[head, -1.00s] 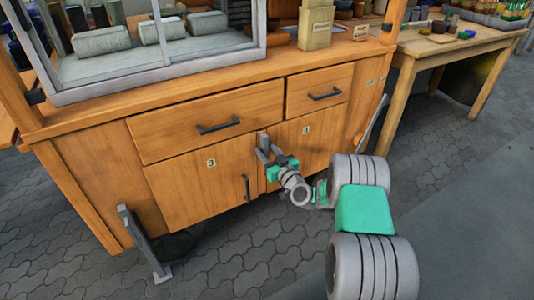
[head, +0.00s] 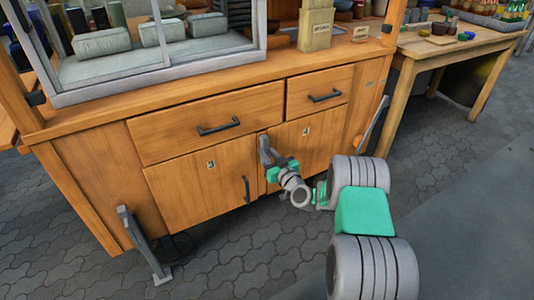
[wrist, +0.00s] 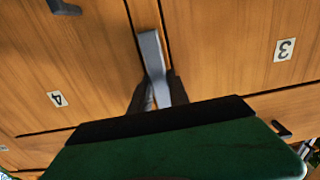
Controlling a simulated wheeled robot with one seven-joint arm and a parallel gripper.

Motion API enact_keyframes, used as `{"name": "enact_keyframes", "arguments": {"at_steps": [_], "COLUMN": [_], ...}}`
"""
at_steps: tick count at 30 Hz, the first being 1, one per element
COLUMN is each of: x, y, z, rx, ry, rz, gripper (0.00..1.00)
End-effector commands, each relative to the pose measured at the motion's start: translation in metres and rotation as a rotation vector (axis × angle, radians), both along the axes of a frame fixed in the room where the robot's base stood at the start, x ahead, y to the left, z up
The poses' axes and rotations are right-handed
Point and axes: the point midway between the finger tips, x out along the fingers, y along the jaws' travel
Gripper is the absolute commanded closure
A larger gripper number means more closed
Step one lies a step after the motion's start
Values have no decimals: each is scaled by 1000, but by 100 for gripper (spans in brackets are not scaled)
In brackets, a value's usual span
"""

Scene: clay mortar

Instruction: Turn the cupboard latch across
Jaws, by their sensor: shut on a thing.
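The cupboard latch (head: 263,142) is a grey bar at the seam between two wooden doors, the left one (head: 190,192) marked 3 and the right one (head: 313,140) marked 4. In the wrist view the latch (wrist: 152,54) runs along the seam, slightly tilted to it, one end between my dark fingers. My gripper (head: 267,154) is shut on the latch; it also shows in the wrist view (wrist: 159,93). The green gripper body hides the lower part of the wrist view. My arm hides part of the right door in the head view.
Two drawers with dark handles (head: 218,128) sit above the doors. A dark door handle (head: 246,189) is left of my gripper. A glass case (head: 160,72) stands on the countertop. A wooden table (head: 455,48) with goods is at right. Paved floor in front is mostly clear.

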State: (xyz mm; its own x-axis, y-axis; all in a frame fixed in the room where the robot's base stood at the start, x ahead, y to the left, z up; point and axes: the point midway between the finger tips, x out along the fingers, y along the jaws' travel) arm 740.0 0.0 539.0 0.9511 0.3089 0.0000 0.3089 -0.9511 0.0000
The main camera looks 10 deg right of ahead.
Motion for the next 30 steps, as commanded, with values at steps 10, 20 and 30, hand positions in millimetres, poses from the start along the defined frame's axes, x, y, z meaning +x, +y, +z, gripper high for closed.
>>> {"name": "enact_keyframes", "arguments": {"at_steps": [10,20,30], "x": [0,1,1], "y": [-1,-2,-3], "z": [0,0,0], "rx": [54,269,577], "ry": [18,86,186], "rz": [-1,-1,-1], "gripper": [100,100,100]}}
